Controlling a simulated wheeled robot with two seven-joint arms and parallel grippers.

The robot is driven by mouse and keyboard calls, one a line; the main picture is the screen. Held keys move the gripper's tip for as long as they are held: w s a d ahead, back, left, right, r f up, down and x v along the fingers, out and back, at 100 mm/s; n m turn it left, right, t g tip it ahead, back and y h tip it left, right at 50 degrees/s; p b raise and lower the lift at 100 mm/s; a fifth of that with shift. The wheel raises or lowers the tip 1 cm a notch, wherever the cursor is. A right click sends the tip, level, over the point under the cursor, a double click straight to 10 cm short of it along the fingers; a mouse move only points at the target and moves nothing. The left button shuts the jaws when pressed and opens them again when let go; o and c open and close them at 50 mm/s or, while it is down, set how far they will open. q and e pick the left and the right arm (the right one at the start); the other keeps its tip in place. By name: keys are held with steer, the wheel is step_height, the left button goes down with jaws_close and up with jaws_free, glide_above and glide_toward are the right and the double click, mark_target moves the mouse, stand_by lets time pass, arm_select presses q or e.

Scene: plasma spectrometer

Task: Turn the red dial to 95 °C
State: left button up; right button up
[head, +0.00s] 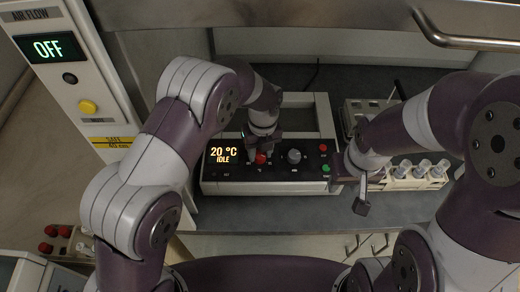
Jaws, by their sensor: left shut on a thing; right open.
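The hotplate unit (222,186) has a black front panel, and its display (224,155) reads 20 °C and IDLE. The red dial (261,158) sits on the panel to the right of the display. My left gripper (258,152) points down at the panel and is shut on the red dial, hiding part of it. A grey dial (294,157) is to its right. My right gripper (361,190) is open, to the right of the panel and near the front edge of the work surface, apart from the dial.
A rack of capped vials (402,180) stands right of the unit, near my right gripper. Small red and green buttons (325,168) are at the panel's right end. An air flow box (60,50) at the left reads OFF. A metal rail (470,42) crosses the top right.

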arm_select(q)
steer(key=shift+w+r, duration=0.15)
steer(key=o, duration=1.1)
steer(key=shift+c, duration=0.2)
steer(key=shift+r, duration=0.3)
steer(key=r+b, duration=0.1)
steer(key=r, duration=0.5)
steer(key=shift+d+r+b, duration=0.2)
steer(key=shift+r+b, duration=0.15)
steer(key=shift+r, duration=0.05)
